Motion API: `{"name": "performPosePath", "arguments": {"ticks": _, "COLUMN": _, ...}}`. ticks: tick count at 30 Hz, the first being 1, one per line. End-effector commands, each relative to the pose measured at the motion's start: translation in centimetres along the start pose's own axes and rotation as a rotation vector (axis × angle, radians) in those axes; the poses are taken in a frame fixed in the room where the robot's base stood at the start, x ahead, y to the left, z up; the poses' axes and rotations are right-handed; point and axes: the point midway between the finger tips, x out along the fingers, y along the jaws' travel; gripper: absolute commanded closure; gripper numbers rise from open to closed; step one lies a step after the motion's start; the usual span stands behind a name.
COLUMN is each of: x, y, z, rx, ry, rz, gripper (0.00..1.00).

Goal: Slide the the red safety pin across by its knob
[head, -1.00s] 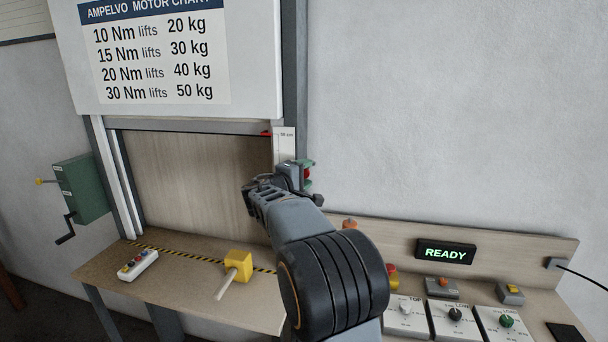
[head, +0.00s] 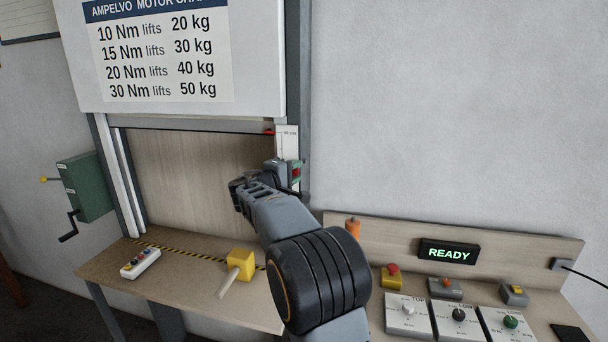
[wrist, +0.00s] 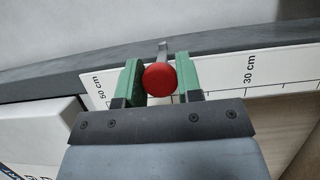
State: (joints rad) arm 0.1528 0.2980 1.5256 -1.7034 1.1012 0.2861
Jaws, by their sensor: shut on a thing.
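The red knob (wrist: 160,79) of the safety pin sits between the two green fingers of my gripper (wrist: 160,84) in the wrist view. The fingers are closed on it from both sides. A short grey metal piece (wrist: 162,50) shows just beyond the knob, over the dark rail. In the head view my gripper (head: 296,172) is at the right post of the shutter frame, with a bit of the red knob (head: 297,172) between its green fingers. The pin's shaft is mostly hidden behind the knob and gripper.
A white scale (wrist: 222,81) with cm marks runs beside the rail (wrist: 215,48). The shutter opening lies left of the post. Below are a yellow-headed mallet (head: 240,262), a button box (head: 140,262) and a control panel with a READY display (head: 448,251).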

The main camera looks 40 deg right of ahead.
Motion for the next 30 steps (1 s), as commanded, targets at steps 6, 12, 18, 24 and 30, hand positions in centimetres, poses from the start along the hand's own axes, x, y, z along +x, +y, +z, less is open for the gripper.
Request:
{"name": "performPosePath", "arguments": {"ticks": 6, "x": -0.3, "y": 0.0, "z": -0.6, "rx": -0.001, "ry": 0.006, "rz": 0.0, "gripper": 1.0}}
{"name": "performPosePath", "arguments": {"ticks": 12, "x": -0.4, "y": 0.1, "z": -0.7, "rx": -0.001, "ry": 0.008, "rz": 0.0, "gripper": 0.6}}
{"name": "performPosePath", "arguments": {"ticks": 18, "x": -0.2, "y": 0.0, "z": -0.5, "rx": -0.001, "ry": 0.003, "rz": 0.0, "gripper": 0.41}}
{"name": "performPosePath", "arguments": {"ticks": 24, "x": -0.2, "y": 0.0, "z": -0.4, "rx": -0.001, "ry": 0.001, "rz": -0.001, "gripper": 0.41}}
{"name": "performPosePath", "arguments": {"ticks": 30, "x": -1.6, "y": -0.2, "z": -0.5, "rx": 0.0, "ry": 0.004, "rz": -0.001, "gripper": 0.41}}
